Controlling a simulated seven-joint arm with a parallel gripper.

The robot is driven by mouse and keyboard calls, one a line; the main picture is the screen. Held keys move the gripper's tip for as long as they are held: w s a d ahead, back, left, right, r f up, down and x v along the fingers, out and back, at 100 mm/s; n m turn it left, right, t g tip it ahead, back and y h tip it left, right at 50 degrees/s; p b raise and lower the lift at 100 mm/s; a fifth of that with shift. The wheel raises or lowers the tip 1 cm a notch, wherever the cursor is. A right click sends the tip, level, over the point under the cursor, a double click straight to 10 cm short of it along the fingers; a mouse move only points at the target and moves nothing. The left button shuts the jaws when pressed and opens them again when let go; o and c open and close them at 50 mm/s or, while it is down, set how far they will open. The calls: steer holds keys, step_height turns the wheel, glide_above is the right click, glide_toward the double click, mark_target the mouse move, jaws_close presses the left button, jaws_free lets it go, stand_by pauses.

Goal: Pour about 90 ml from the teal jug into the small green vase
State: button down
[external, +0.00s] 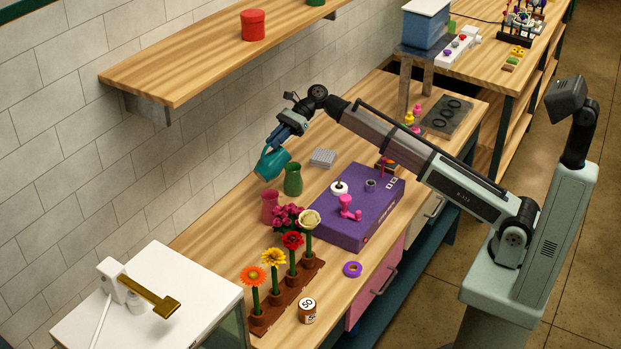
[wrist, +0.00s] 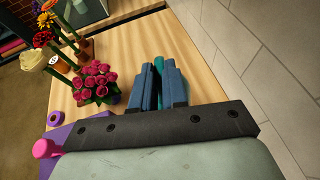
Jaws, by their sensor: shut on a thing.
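The teal jug (external: 271,163) is in my gripper (external: 279,138), above the back part of the wooden workbench in the external view. It looks tilted. My gripper is shut on it; in the wrist view a narrow strip of teal (wrist: 158,66) shows between the blue fingers (wrist: 157,72). The small green vase (external: 293,181) stands upright on the bench, just right of and below the jug in the picture. I see no stream of liquid. The inside of the jug and of the vase cannot be made out.
A pink vase (external: 269,207) and dark pink flowers (external: 288,217) stand close in front of the green vase. A purple box (external: 352,215) lies to the right, a grey ridged block (external: 322,158) behind. Potted flowers (external: 273,258) line the front; a shelf (external: 220,62) hangs above.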

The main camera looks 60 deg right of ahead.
mark_target(268, 145)
steer(key=shift+s+d+f+y+p, duration=0.15)
steer(key=shift+d+f+y+p, duration=0.15)
steer(key=shift+d+y, duration=0.25)
steer(key=shift+s+d+f+y+p, duration=0.1)
steer(key=shift+d+f+y+p, duration=0.15)
steer(key=shift+d+y, duration=0.3)
stand_by(1.1)
steer(key=shift+w+a+r+h, duration=0.15)
steer(key=shift+a+r+h, duration=0.15)
steer(key=shift+a, duration=0.15)
steer(key=shift+w+a+r+h, duration=0.2)
steer(key=shift+a+h, duration=0.1)
steer(key=shift+a, duration=0.15)
steer(key=shift+a+h, duration=0.3)
steer(key=shift+h, duration=0.2)
steer(key=shift+w+a+r+g+h, duration=0.15)
steer(key=shift+a+r+h, duration=0.2)
steer(key=shift+a+h, duration=0.2)
steer(key=shift+w+a+r+g+h, duration=0.15)
steer(key=shift+a+r+h, duration=0.15)
steer(key=shift+a+h, duration=0.25)
steer(key=shift+a+f+h+b, duration=0.3)
steer(key=shift+a+f+h, duration=0.3)
steer(key=shift+h, duration=0.3)
steer(key=shift+d, duration=0.1)
